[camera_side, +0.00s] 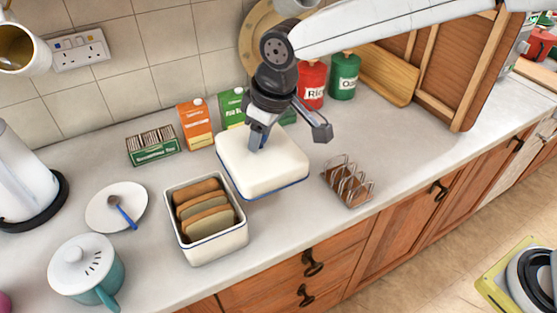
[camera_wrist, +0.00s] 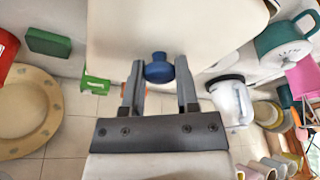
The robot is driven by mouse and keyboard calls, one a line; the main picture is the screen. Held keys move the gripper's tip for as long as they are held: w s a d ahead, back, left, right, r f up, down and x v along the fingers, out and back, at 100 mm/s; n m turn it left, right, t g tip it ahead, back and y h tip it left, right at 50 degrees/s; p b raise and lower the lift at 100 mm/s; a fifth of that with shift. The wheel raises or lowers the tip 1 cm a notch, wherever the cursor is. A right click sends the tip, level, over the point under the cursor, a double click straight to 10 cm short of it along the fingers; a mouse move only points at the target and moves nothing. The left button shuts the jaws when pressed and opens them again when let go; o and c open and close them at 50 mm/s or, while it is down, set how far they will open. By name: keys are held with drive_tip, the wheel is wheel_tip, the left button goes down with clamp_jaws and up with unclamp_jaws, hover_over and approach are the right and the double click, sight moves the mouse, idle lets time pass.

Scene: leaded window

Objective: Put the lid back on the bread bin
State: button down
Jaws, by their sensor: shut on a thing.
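The bread bin (camera_side: 218,249) is a white box with a blue rim, open at the top, with several bread slices (camera_side: 207,207) standing inside. The lid (camera_side: 270,168) is cream-white with a blue lower edge. It is level, to the right of the bin and a little behind it, apart from it. My gripper (camera_side: 259,138) is above the lid, shut on its knob. In the wrist view the blue knob (camera_wrist: 158,69) sits between my two fingers, with the lid (camera_wrist: 150,25) beyond. I cannot tell whether the lid touches the counter.
A toast rack (camera_side: 348,182) stands right of the lid. Orange (camera_side: 195,123) and green (camera_side: 231,107) cartons and a tea box (camera_side: 153,146) stand behind. A plate with a spoon (camera_side: 117,207) and a teal pot (camera_side: 87,270) are left of the bin.

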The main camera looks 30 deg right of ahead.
drive_tip(key=a, duration=1.2)
drive_tip(key=shift+w+a+r, duration=0.2)
drive_tip(key=shift+a+r, duration=0.05)
drive_tip(key=shift+r, duration=0.2)
drive_tip(key=shift+f, duration=0.25)
drive_tip(key=shift+f, duration=2.95)
drive_tip(key=shift+f, duration=0.15)
unclamp_jaws()
